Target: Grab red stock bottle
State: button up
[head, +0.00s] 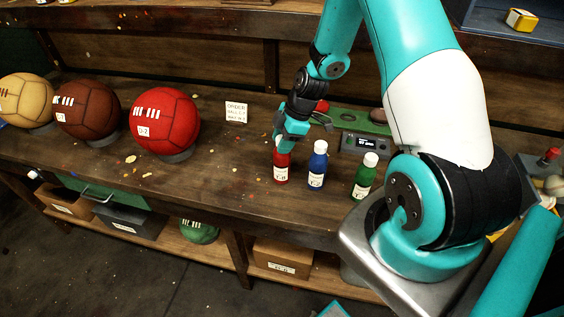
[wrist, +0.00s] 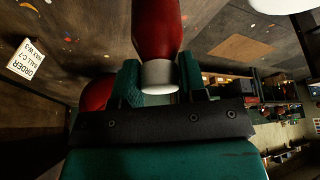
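The red stock bottle (head: 281,168) stands upright on the wooden bench, left of a blue bottle (head: 317,166) and a green bottle (head: 364,177). Its label faces the front and its cap is hidden by my gripper in the head view. My gripper (head: 286,148) points down over its top. In the wrist view, the red bottle (wrist: 158,28) shows with its white cap (wrist: 160,76) between the two teal fingers. Both fingers of my gripper (wrist: 160,82) appear to touch the cap's sides, so it looks shut on it.
Red (head: 165,121), brown (head: 88,109) and tan balls (head: 25,99) sit on stands to the left. A green device with a dark box (head: 356,144) is behind the bottles. The bench front is mostly clear.

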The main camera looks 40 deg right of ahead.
grip_shut()
jog(key=shift+r, duration=0.1)
